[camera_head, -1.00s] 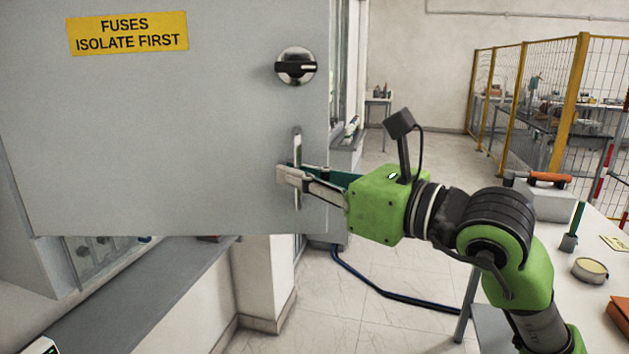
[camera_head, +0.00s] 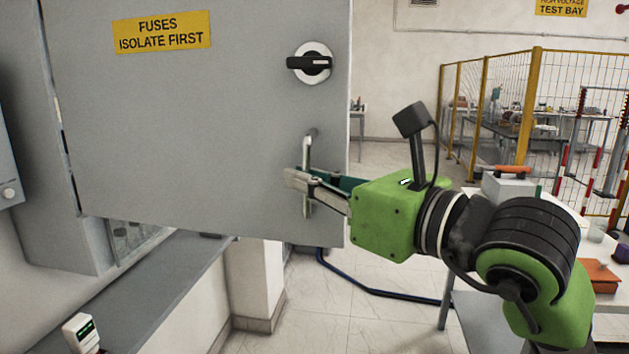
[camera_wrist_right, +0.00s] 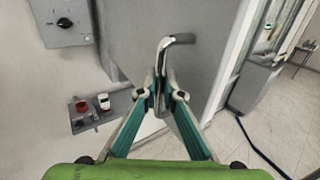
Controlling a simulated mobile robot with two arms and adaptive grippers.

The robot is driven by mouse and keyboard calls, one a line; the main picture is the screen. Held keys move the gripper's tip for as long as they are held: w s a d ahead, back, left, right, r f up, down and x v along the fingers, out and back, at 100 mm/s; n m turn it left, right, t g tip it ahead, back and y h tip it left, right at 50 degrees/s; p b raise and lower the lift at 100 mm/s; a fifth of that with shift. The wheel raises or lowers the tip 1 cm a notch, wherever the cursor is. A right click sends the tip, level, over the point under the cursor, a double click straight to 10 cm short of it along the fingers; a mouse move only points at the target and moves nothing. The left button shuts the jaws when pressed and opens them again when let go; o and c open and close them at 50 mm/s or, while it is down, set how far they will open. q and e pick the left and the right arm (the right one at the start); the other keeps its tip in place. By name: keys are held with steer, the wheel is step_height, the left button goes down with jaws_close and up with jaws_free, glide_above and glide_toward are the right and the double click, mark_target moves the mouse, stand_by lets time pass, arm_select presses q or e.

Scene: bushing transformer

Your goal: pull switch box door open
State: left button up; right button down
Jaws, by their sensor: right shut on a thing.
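The grey switch box door (camera_head: 220,130) stands partly open in the head view, with the box behind its left and lower edge. It bears a yellow "FUSES ISOLATE FIRST" label (camera_head: 163,33) and a black rotary knob (camera_head: 309,63). A metal handle (camera_head: 307,148) is low near the door's right edge. My right gripper (camera_head: 300,182) is shut on the handle's lower part. In the right wrist view the handle (camera_wrist_right: 163,60) stands up between the two fingertips (camera_wrist_right: 162,92) and bends right at its top. My left gripper is not in view.
A grey ledge (camera_head: 150,300) runs below the box, with a small white device (camera_head: 80,332) on it. A white table (camera_head: 460,325) stands at the right, beside a yellow mesh fence (camera_head: 540,100). A blue cable (camera_head: 380,292) lies on the tiled floor.

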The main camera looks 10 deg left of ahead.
steer(key=shift+r, duration=0.1)
steer(key=c, duration=2.2)
jaws_free()
steer(key=v, duration=1.2)
